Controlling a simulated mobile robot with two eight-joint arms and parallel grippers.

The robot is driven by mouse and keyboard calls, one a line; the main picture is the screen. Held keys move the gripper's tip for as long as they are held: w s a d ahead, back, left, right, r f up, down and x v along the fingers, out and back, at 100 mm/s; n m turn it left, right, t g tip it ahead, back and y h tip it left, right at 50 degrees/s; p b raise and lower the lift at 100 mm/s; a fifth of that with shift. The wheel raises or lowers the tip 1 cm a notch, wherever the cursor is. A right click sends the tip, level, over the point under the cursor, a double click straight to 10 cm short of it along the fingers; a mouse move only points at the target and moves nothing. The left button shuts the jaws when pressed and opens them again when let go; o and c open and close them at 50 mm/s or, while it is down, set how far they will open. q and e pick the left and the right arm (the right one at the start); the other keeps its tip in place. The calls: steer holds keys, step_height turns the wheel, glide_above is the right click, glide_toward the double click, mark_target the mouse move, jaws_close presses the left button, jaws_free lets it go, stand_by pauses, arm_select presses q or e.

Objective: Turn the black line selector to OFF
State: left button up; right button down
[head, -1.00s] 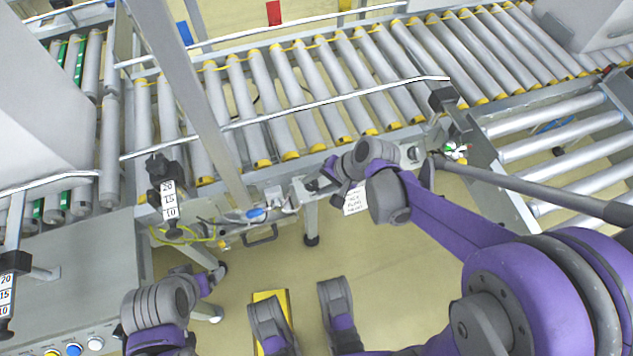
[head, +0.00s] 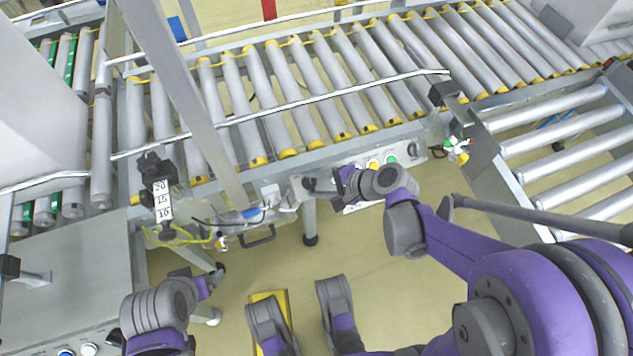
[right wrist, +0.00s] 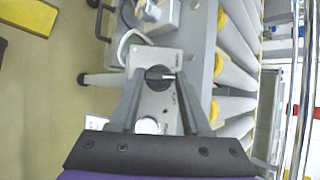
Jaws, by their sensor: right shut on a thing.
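The black line selector (right wrist: 158,77) is a round dark knob on a grey control panel. In the right wrist view, its white mark points to the right. My right gripper (right wrist: 160,76) is shut on it, with one finger on each side. In the head view, my right gripper (head: 322,185) is at the left end of the panel (head: 412,152) below the conveyor, and the selector is hidden there. My left gripper (head: 212,280) hangs low at the left, away from the panel; its fingers are too small to judge.
White, yellow (head: 373,164) and green (head: 391,159) buttons are on the panel right of my right gripper. A roller conveyor (head: 290,100) runs behind it.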

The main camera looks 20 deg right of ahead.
stand_by(0.4)
steer(key=shift+c, duration=1.8)
jaws_free()
